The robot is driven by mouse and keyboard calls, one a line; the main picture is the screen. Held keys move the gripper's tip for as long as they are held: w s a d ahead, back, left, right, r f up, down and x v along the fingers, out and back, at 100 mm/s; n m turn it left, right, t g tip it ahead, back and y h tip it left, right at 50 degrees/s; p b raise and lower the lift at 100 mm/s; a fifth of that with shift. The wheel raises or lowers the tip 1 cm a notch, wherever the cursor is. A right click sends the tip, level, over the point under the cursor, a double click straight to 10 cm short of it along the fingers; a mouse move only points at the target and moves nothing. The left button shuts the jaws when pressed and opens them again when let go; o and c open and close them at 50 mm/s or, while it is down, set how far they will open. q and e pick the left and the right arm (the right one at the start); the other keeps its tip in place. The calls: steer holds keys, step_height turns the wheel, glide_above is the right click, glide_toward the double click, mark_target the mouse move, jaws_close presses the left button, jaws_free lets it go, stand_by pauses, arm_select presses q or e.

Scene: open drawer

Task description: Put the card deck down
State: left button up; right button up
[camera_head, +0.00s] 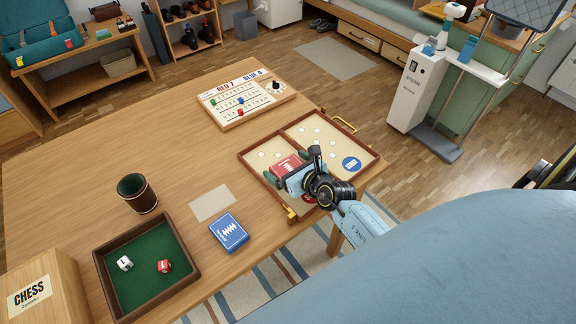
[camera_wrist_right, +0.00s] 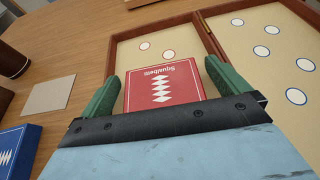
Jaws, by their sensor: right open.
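The red card deck (camera_head: 285,163) lies in the left half of an open wooden folding case (camera_head: 250,158). In the right wrist view the red deck (camera_wrist_right: 162,88) lies face up on the cream lining. My right gripper (camera_head: 287,168) is over the case. Its green fingers stand open on either side of the deck, with a gap visible at least on the right. The deck's near edge is hidden by the gripper body. My left gripper is not in view.
A blue card deck (camera_head: 229,231) lies beside a bare beige mat (camera_head: 212,203). A green-lined dice tray (camera_head: 188,240), a dice cup (camera_head: 137,193) and a chess box (camera_head: 45,290) are at left. A scoreboard (camera_head: 243,98) is behind the case. The table's middle is clear.

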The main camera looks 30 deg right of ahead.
steer(key=p+v, duration=0.2)
steer(key=v, duration=0.8)
steer(key=shift+s+r, duration=0.15)
steer(key=shift+s, duration=0.2)
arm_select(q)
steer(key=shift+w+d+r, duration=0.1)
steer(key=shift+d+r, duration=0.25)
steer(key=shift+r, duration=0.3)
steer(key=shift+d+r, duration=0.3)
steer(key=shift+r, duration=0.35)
arm_select(e)
steer(key=shift+s+d+r, duration=0.1)
steer(key=shift+s+r, duration=0.15)
steer(key=shift+s, duration=0.2)
